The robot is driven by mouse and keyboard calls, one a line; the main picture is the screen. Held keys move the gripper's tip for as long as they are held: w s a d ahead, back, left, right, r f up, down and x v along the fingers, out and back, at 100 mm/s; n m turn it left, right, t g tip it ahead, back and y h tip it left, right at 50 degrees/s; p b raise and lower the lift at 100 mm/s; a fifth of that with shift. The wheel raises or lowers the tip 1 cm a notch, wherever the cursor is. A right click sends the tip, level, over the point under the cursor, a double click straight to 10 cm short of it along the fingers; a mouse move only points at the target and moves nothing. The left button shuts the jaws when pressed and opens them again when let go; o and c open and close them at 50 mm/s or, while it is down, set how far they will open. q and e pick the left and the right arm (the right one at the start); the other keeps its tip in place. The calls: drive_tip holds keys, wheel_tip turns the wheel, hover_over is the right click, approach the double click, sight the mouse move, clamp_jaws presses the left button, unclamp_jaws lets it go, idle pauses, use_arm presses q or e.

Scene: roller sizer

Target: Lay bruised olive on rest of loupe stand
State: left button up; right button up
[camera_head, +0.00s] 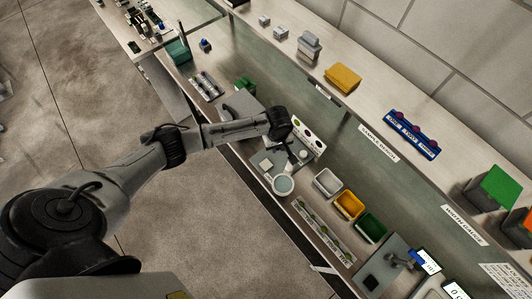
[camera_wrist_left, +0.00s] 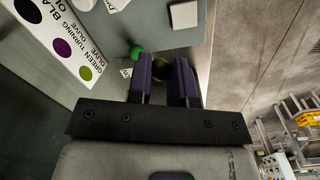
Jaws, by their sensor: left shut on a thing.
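My left gripper (camera_head: 292,150) is over the bench beside the colour card (camera_head: 308,139). In the left wrist view its dark fingers (camera_wrist_left: 162,82) are shut on a dark green olive (camera_wrist_left: 160,69), mostly hidden between them. Any bruise on it cannot be made out. Under the gripper is a grey plate with a pale square (camera_head: 267,163), and by it a round pale-rimmed dish (camera_head: 283,185). I cannot tell which part here is the loupe stand's rest. A small bright green round thing (camera_wrist_left: 136,52) shows just beyond the fingers. My right gripper is not in view.
White (camera_head: 327,182), yellow (camera_head: 349,203) and green (camera_head: 371,226) bins stand right of the dish. A scale-like device (camera_head: 384,272) is farther right. A raised shelf (camera_head: 360,110) runs behind.

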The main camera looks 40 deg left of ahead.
use_arm(q)
drive_tip(key=n, duration=0.1)
hover_over(266, 165)
wheel_tip(266, 165, down, 5)
drive_tip(key=shift+w+f+n, duration=0.1)
drive_tip(key=shift+f+n, duration=0.2)
drive_tip(key=shift+f, duration=0.05)
drive_tip(key=shift+f+b, duration=0.8)
drive_tip(key=shift+b, duration=0.15)
wheel_tip(266, 165, down, 5)
drive_tip(key=b, duration=0.6)
drive_tip(key=shift+r, duration=0.15)
drive_tip(key=shift+f, duration=0.35)
drive_tip(key=o, duration=0.7)
